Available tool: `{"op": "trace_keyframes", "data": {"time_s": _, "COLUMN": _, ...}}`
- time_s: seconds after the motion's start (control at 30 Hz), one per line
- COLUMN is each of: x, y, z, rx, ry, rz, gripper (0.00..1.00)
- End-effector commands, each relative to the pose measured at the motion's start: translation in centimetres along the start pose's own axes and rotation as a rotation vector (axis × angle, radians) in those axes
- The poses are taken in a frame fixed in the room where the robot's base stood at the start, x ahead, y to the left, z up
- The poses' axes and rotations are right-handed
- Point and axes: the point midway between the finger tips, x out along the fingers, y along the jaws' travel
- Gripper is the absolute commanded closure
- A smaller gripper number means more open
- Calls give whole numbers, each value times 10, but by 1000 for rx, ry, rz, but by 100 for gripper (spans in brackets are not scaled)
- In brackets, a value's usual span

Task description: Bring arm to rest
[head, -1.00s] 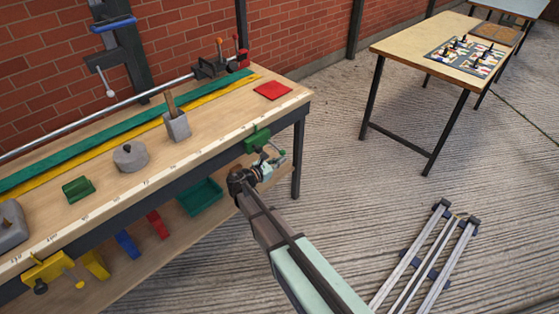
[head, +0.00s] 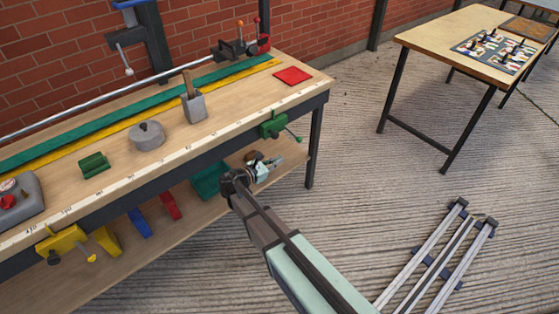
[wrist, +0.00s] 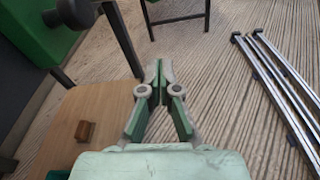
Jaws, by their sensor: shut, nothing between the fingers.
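My arm reaches up from the bottom of the head view, and my gripper (head: 275,164) is at its far end, beside the front edge of the workbench (head: 232,119) near its right end. In the wrist view my gripper (wrist: 159,68) is shut, with its fingertips together and nothing between them. Below it are the bench's lower shelf and the ribbed concrete floor. In the head view the gripper is small, and its finger detail is hard to make out.
A green clamp (head: 274,125) on the bench edge is close to my gripper; a green bin (head: 209,179) is on the lower shelf. A table with a game board (head: 492,52) stands at the upper right. Metal rails (head: 437,262) lie on the floor at right. The floor between is clear.

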Motion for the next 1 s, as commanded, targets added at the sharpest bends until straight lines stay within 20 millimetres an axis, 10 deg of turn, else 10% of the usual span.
{"op": "trace_keyframes", "data": {"time_s": 0.57, "x": -2, "y": -12, "z": -19, "rx": 232, "ry": 95, "rz": -44, "gripper": 100}}
{"op": "trace_keyframes", "data": {"time_s": 0.77, "x": -15, "y": -93, "z": -85, "rx": 545, "ry": 329, "rz": -281, "gripper": 100}}
{"op": "trace_keyframes", "data": {"time_s": 1.0, "x": -40, "y": -238, "z": -159, "rx": 847, "ry": 489, "rz": -760, "gripper": 100}}
